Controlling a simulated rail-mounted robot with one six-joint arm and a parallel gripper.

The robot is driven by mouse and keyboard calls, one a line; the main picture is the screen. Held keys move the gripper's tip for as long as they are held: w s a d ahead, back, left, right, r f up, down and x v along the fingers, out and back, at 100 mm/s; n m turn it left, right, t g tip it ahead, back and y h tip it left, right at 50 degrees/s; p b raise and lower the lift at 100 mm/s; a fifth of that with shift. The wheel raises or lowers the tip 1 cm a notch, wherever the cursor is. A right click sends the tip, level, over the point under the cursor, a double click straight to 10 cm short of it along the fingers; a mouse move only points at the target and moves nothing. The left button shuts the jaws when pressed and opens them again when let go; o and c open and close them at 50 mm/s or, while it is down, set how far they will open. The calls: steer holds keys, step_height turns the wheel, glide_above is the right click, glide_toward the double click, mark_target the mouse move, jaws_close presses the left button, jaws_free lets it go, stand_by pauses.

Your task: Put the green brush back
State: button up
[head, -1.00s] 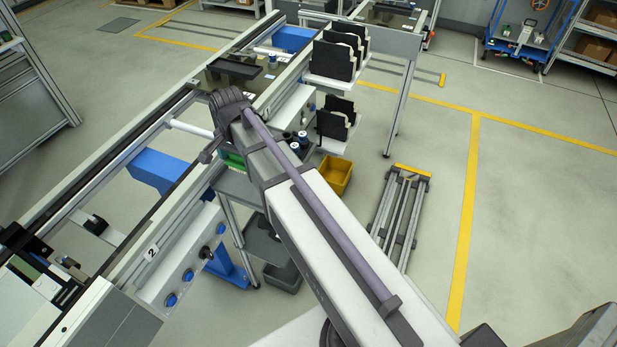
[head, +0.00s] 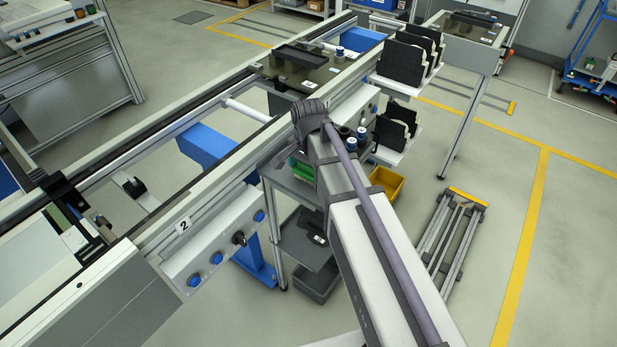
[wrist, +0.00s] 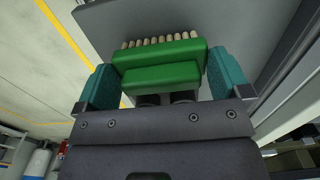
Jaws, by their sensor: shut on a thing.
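The green brush (wrist: 162,66) is between the two teal fingers of my gripper (wrist: 165,72) in the wrist view, gripped from both sides. Its row of pale bristles points away from my wrist, towards a grey flat surface (wrist: 190,14). I cannot tell whether the bristles touch that surface. In the head view my arm hides the gripper. A green object (head: 301,169) shows just left of the arm, above a grey shelf (head: 290,186) beside the line; I cannot tell whether it is the held brush.
The conveyor line (head: 225,150) runs along the left, with a control panel (head: 215,250) on its side. Black holders (head: 405,62) on white shelves, a yellow bin (head: 386,182) and dark, blue-topped items (head: 361,137) are near the arm.

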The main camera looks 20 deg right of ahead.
steer(key=shift+f+p, duration=0.15)
steer(key=shift+p, duration=0.15)
steer(key=shift+f, duration=0.25)
steer(key=o, duration=0.5)
steer(key=shift+r, duration=0.1)
steer(key=shift+r, duration=0.1)
step_height(320, 180, up, 12)
steer(key=r+p, duration=0.1)
steer(key=p, duration=1.1)
steer(key=s+n, duration=1)
steer(key=s, duration=0.2)
steer(key=shift+s+f, duration=0.35)
steer(key=shift+f, duration=0.1)
steer(key=shift+d, duration=0.1)
